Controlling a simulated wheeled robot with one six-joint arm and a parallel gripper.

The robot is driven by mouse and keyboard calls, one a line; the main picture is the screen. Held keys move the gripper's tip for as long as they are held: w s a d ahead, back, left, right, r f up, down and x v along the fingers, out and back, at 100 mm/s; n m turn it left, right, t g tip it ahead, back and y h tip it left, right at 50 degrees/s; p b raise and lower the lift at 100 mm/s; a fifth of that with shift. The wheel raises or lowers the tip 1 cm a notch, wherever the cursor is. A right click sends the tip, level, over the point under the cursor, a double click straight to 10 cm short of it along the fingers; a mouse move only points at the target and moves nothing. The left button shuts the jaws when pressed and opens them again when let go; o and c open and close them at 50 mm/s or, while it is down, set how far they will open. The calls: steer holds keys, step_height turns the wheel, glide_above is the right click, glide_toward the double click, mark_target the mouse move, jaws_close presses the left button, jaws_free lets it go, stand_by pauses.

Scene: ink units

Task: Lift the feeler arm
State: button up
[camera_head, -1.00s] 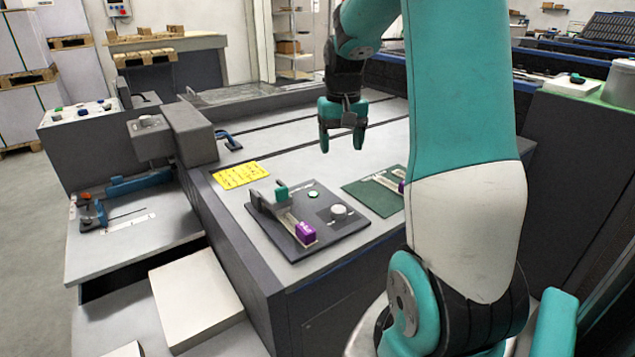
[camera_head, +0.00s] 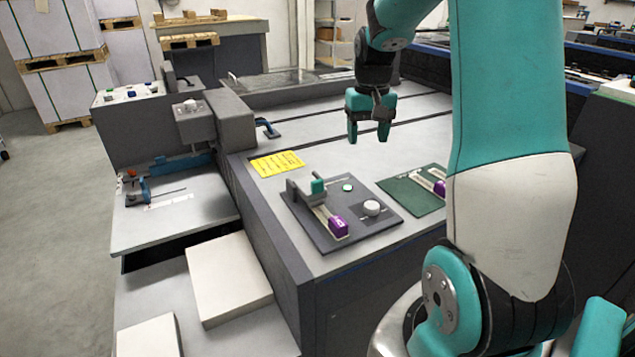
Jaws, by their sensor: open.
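A dark plate (camera_head: 318,235) lies on the near corner of the grey machine top. On it stands a small grey bracket with a teal block (camera_head: 318,187). A pale bar (camera_head: 322,212) slopes from the bracket down to a purple end piece (camera_head: 338,226) near the plate's front edge. This bar looks like the feeler arm, but I cannot read its label. My gripper (camera_head: 369,132) points down, open and empty, above the machine top. In the picture it is behind and right of the plate, well apart from the bar.
A white knob (camera_head: 372,207) and a green button (camera_head: 347,187) sit on the same plate. A green mat (camera_head: 412,196) with another purple-ended bar lies to the right, partly behind my arm. A yellow note (camera_head: 277,164) lies to the left.

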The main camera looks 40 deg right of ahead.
mark_target(317, 180)
steer(key=w+a+r+n+p, duration=0.4)
steer(key=w+a+p, duration=0.4)
steer(key=f, duration=0.8)
steer(key=f+p, duration=0.1)
steer(key=f, duration=0.8)
steer(key=shift+s+d+f+p, duration=0.1)
steer(key=shift+s+f+p, duration=0.1)
steer(key=shift+p, duration=0.1)
jaws_close()
